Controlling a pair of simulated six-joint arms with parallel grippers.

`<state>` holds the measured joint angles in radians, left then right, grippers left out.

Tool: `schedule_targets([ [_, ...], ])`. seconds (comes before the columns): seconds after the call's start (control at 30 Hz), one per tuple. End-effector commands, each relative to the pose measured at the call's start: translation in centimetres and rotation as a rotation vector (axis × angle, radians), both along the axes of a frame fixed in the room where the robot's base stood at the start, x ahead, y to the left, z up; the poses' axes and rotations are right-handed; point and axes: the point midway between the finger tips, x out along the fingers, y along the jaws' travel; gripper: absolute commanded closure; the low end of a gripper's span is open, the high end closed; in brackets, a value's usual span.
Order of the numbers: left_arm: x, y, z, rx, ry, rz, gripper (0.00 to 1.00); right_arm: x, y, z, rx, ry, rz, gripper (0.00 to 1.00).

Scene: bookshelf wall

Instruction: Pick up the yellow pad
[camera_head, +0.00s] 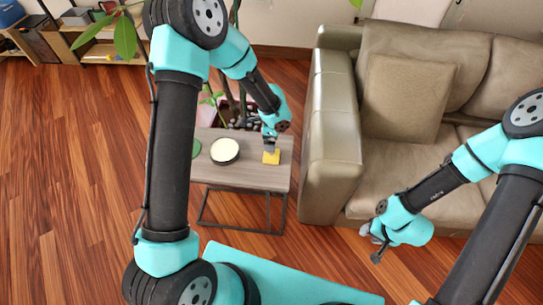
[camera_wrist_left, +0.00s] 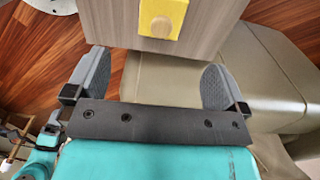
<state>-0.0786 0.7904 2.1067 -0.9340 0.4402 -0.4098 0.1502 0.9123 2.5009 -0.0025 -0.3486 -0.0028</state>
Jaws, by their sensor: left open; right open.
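The yellow pad (camera_head: 271,157) lies on the right part of a small grey wooden side table (camera_head: 255,178). In the left wrist view the yellow pad (camera_wrist_left: 162,14) shows at the top edge, partly cut off, with a round tan spot on it. My left gripper (camera_head: 269,145) is right by the pad in the head view. In the left wrist view its two grey fingers (camera_wrist_left: 157,80) are wide apart with nothing between them, and the pad lies beyond the fingertips. My right gripper (camera_head: 372,240) is out over the floor before the sofa, away from the pad.
A round cream-topped object (camera_head: 225,151) stands left of the pad, with a green item (camera_head: 196,148) at the table's left edge. A beige sofa (camera_head: 330,140) stands close on the right. A potted plant is behind the table. Wooden floor (camera_head: 90,180) is clear on the left.

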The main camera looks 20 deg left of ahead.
Motion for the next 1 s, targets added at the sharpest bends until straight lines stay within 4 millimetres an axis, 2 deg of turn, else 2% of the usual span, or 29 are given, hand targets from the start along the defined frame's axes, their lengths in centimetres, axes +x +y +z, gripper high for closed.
schedule_targets([
  [0.2, -0.1, 0.0, -3.5, -0.001, 0.003, 0.000, 0.00, 0.0, 0.0, 0.0, 0.000, 0.000, 0.000, 0.57],
  [0.4, 0.0, 0.0, -5.7, 0.000, 0.002, 0.001, 0.00, 0.0, 0.0, 0.0, 0.000, 0.000, 0.000, 0.57],
  [0.83, 0.0, 0.0, -6.2, -0.001, 0.000, 0.000, 0.00, 0.0, 0.0, 0.0, 0.000, 0.000, 0.000, 0.57],
  [1.0, 0.0, 0.0, -7.5, -0.001, 0.003, 0.000, 0.00, 0.0, 0.0, 0.0, 0.000, 0.000, 0.000, 0.57],
])
